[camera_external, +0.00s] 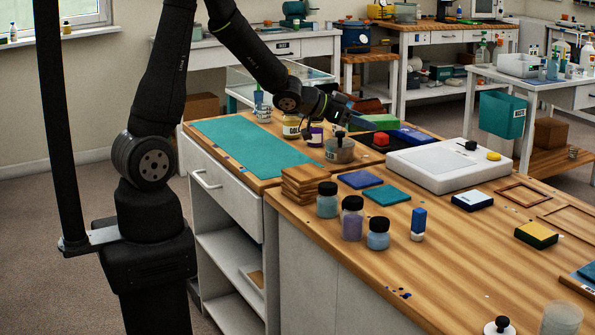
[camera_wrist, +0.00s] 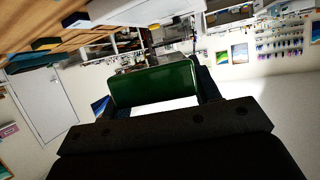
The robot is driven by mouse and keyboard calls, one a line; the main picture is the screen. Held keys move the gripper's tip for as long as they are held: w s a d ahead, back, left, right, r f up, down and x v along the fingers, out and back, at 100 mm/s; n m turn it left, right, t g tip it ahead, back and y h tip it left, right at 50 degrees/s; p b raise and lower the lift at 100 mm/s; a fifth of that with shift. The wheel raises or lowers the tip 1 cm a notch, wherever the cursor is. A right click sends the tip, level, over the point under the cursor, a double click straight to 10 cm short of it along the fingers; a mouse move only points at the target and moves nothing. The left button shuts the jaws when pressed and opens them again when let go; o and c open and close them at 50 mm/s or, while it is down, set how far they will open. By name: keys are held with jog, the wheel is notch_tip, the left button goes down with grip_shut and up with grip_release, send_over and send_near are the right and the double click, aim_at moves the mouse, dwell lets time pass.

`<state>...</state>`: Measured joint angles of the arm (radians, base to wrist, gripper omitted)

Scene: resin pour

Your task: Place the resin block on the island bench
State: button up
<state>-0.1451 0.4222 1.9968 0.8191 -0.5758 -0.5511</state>
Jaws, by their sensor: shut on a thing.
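The resin block (camera_wrist: 152,86) shows in the wrist view as a dark green, glossy slab. It sits between the two fingers of my gripper (camera_wrist: 156,96), which is shut on it. In the external view my gripper (camera_external: 358,116) reaches right over the back of the wooden benches, above small containers. A green slab (camera_external: 381,122) shows by its fingertips; I cannot tell if it is the held block or one lying behind. The island bench (camera_external: 455,270) is the wooden-topped bench in the foreground, with many things on it.
A white flat device (camera_external: 425,172) stands right of a lidded pot (camera_external: 340,150). Wooden slabs (camera_external: 305,185), blue and teal tiles (camera_external: 387,195) and several jars (camera_external: 352,220) crowd the left edge. The front middle of the bench has bare wood.

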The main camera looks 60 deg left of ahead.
jog(key=w+a+n+y, duration=0.2)
jog(key=a+n+y, duration=0.15)
jog(key=a, duration=1.15)
jog(key=n+g+y, duration=0.3)
jog(key=n+y, duration=0.6)
jog(key=y, duration=0.1)
send_over(220, 128)
notch_tip(220, 128, down, 5)
jog(key=shift+f, duration=4)
jog(key=shift+f, duration=0.6)
jog(key=o, duration=1.3)
